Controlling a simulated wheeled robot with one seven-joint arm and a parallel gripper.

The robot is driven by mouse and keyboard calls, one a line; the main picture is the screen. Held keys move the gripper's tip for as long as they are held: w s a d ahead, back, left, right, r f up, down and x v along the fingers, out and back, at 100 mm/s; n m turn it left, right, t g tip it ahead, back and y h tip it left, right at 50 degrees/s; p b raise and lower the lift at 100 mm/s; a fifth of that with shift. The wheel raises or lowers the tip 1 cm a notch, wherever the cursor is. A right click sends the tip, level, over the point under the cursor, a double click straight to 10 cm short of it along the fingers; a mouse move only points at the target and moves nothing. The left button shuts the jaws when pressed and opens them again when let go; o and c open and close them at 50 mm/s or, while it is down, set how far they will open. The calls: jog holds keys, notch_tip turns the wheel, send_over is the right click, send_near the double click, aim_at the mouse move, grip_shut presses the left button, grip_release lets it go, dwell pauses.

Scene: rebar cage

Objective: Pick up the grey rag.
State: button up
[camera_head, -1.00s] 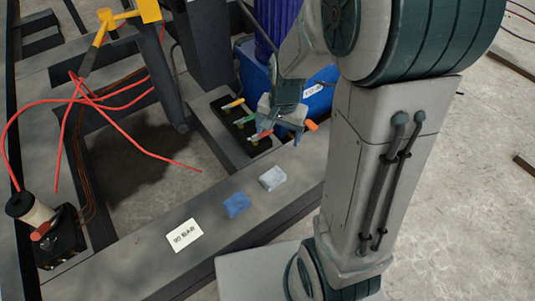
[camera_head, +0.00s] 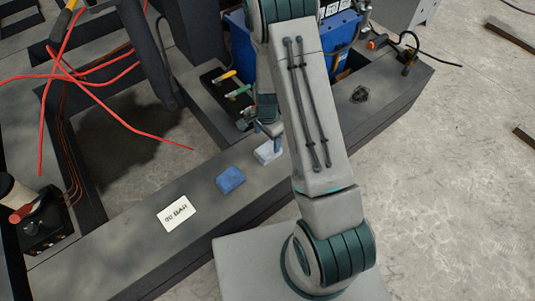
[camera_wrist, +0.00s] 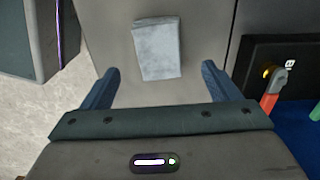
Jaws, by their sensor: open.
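The grey rag (camera_wrist: 157,50) is a small folded pale grey cloth lying flat on the dark beam top. In the wrist view it lies just beyond my gripper (camera_wrist: 158,82), roughly centred between the two blue fingers. The fingers are spread wide, and nothing is between their tips. In the head view the grey rag (camera_head: 267,153) shows beside my arm, partly hidden by it. My gripper (camera_head: 268,130) appears there just above the rag, mostly hidden by my arm.
A blue rag (camera_head: 230,180) and a white card (camera_head: 177,213) lie on the beam (camera_head: 130,240) left of the grey rag. A dark holder with coloured-handled tools (camera_head: 232,92) and a blue bin (camera_head: 255,58) stand behind. Red cables (camera_head: 100,75) lie at the upper left.

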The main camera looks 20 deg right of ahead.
aim_at(268, 150)
notch_tip(268, 150, down, 8)
jog(key=b, duration=0.3)
jog(key=shift+d+r, duration=0.1)
jog(key=shift+d, duration=0.05)
jog(key=shift+r, duration=0.1)
jog(key=c, duration=1.1)
